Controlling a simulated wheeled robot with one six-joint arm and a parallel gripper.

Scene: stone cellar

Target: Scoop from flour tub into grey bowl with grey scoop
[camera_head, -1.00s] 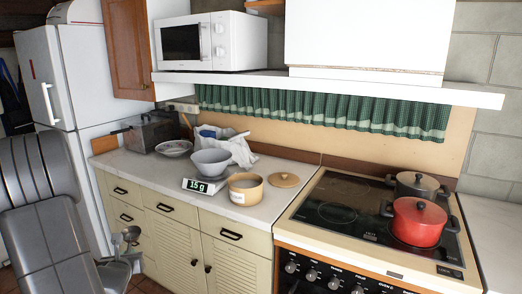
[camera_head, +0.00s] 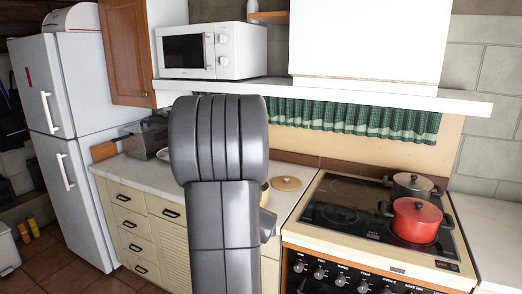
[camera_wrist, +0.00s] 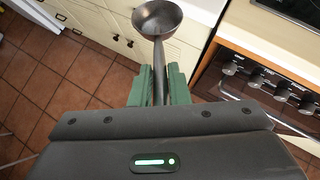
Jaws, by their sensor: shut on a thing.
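My gripper (camera_wrist: 159,82) shows in the wrist view, its green fingers shut on the handle of the grey scoop (camera_wrist: 157,20). The scoop's round bowl points away from me, above the floor and in front of the cabinet fronts; it looks empty. In the head view my own arm covers the gripper, the scoop and the grey bowl. Only a thin tan sliver of the flour tub (camera_head: 265,192) shows at the arm's right edge. Its round wooden lid (camera_head: 286,184) lies on the counter to the right of it.
The stove (camera_head: 345,215) with a red pot (camera_head: 416,220) and a dark pot (camera_head: 413,187) is on the right. A white shelf (camera_head: 330,94) with a microwave (camera_head: 211,50) overhangs the counter (camera_head: 140,173).

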